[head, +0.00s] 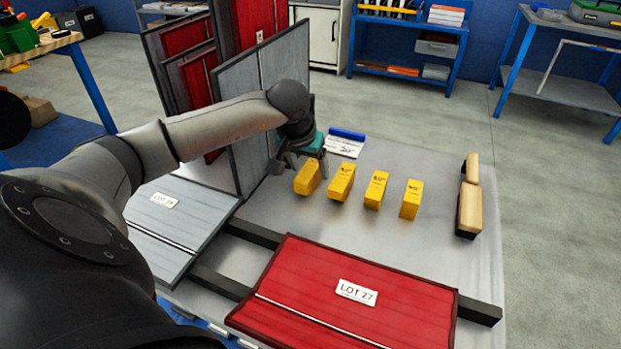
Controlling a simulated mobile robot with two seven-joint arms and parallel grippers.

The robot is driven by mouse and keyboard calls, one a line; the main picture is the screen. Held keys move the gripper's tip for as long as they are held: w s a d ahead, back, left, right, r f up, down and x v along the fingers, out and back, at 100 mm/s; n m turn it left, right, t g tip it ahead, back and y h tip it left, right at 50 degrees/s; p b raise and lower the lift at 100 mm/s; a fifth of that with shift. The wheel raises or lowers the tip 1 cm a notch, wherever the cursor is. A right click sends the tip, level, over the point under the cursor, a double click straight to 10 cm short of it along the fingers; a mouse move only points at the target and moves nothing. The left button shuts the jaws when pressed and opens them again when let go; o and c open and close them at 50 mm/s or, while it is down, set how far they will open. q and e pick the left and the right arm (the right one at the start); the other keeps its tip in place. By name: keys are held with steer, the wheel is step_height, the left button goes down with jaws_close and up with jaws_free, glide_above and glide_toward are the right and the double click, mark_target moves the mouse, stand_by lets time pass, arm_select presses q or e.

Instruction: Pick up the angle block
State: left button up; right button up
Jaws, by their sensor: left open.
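Several yellow blocks stand in a row on the grey metal table (430,250); their small print is unreadable and I cannot tell which one is the angle block. The leftmost yellow block (307,178) is slightly tilted in view, followed by a second block (341,182), a third block (376,190) and a rightmost block (411,199). My left gripper (297,164) is open, just above and behind the leftmost block. Its fingers are partly hidden by my wrist, and I cannot tell whether they touch the block. My right gripper is out of view.
A grey upright panel (236,95) stands close left of my gripper. A red panel (350,300) lies on dark rails (480,312) in front; a grey panel (172,222) lies left. A white card (343,148) is behind the blocks. A wooden-handled brush (470,208) is right.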

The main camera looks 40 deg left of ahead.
arm_select(q)
steer(key=shift+b+x, duration=0.3)
steer(key=shift+x, duration=0.95)
steer(key=shift+f, duration=0.25)
jaws_close()
stand_by(0.4)
